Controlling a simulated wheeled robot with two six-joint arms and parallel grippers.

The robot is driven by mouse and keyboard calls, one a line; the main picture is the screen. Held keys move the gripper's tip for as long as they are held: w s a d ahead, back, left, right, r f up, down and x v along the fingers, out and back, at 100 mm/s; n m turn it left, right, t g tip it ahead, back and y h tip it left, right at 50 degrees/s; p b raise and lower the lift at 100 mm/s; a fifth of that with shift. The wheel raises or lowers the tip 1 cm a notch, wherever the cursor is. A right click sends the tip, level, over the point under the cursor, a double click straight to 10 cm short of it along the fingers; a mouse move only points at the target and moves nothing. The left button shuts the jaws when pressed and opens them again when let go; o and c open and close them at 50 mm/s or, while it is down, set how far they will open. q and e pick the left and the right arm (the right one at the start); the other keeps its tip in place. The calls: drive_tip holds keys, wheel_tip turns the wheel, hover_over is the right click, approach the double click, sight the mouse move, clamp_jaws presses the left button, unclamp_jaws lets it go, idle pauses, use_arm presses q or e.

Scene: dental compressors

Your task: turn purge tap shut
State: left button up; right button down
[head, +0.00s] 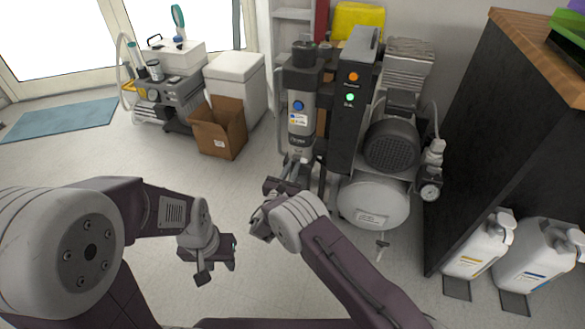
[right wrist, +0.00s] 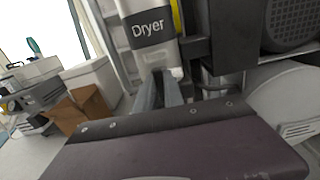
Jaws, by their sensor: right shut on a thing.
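The dryer (head: 299,110) is a grey upright cylinder with a blue button on the compressor's left side. In the right wrist view its lower end (right wrist: 152,40) carries the word "Dryer". My right gripper (head: 294,168) reaches up to the dryer's underside. In the right wrist view its two fingers (right wrist: 163,80) are close together just below the dryer, shut on a small part there, apparently the purge tap. The fingers hide most of that part, so its turn position cannot be told. My left gripper (head: 217,268) is open and empty above the floor.
The compressor's white tank (head: 374,203) stands right of my right gripper, with a small drain fitting (head: 382,246) below. White canisters (head: 480,245) stand by the dark cabinet (head: 500,130). A cardboard box (head: 219,130) stands left. The floor between is clear.

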drive_tip(key=m, duration=1.1)
drive_tip(key=m+b, duration=0.1)
drive_tip(key=m, duration=0.5)
drive_tip(key=shift+s+d+f, duration=0.1)
drive_tip(key=shift+d+f, duration=0.1)
drive_tip(key=shift+f, duration=0.15)
drive_tip(key=shift+m, duration=0.5)
drive_tip(key=c, duration=1.4)
unclamp_jaws()
drive_tip(key=shift+c, duration=0.2)
